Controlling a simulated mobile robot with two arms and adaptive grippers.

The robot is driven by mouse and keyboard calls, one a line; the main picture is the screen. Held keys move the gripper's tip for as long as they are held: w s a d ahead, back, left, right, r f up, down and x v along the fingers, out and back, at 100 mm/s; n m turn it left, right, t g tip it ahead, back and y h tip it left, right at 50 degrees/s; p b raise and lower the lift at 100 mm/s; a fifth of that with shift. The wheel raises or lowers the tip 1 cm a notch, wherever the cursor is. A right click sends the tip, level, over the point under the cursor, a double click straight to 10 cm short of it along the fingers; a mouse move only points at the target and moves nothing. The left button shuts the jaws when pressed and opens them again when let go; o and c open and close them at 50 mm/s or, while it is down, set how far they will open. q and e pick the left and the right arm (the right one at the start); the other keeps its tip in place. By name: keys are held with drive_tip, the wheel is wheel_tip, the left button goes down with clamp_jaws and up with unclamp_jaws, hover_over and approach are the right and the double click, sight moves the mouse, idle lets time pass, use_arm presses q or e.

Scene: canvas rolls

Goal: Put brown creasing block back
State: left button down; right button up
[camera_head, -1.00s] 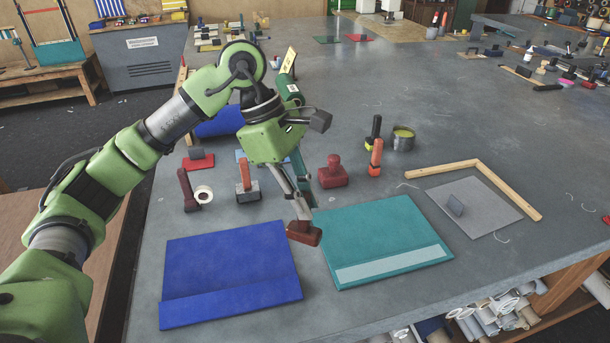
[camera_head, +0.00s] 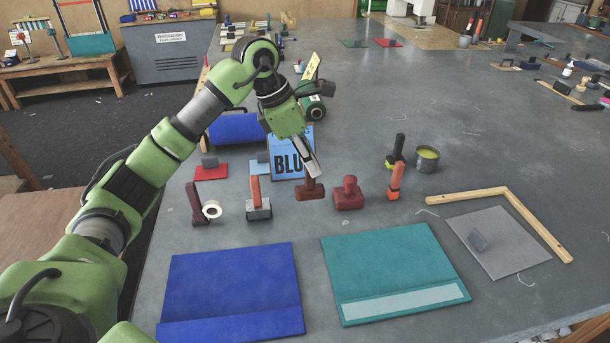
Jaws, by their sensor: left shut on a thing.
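My left gripper (camera_head: 314,172) is shut on the brown creasing block (camera_head: 310,194), a reddish-brown block with an upright grip. It is at the row of tools behind the two folded cloths, between a grey block with an orange handle (camera_head: 259,208) and a red block with a knob (camera_head: 349,196). The brown block looks upright, low over the table or on it; I cannot tell whether it touches. The gripper fingers cover part of its grip. My right gripper is out of view.
A blue panel (camera_head: 230,283) and a teal panel (camera_head: 390,270) lie in front. A dark red tool (camera_head: 194,205) and a white tape roll (camera_head: 211,209) stand left. A blue sign (camera_head: 289,163) stands behind. Orange tool (camera_head: 395,181) and tin (camera_head: 427,160) stand right.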

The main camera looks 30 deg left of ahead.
use_arm(q)
wheel_tip(320, 180, down, 8)
drive_tip(key=w+a+p, duration=0.2)
drive_tip(key=a, duration=0.1)
drive_tip(key=shift+w+f, duration=0.2)
drive_tip(key=shift+w, duration=0.15)
drive_tip(key=c, duration=2.4)
unclamp_jaws()
drive_tip(key=shift+f, duration=0.1)
drive_tip(key=o, duration=0.4)
drive_tip(key=shift+o, duration=0.2)
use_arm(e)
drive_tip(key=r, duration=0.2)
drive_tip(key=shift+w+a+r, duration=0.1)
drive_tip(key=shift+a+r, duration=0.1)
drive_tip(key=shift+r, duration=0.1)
use_arm(q)
drive_tip(key=b+v, duration=0.1)
drive_tip(key=v, duration=1.1)
drive_tip(key=shift+r+b, duration=0.2)
drive_tip(key=shift+b, duration=0.15)
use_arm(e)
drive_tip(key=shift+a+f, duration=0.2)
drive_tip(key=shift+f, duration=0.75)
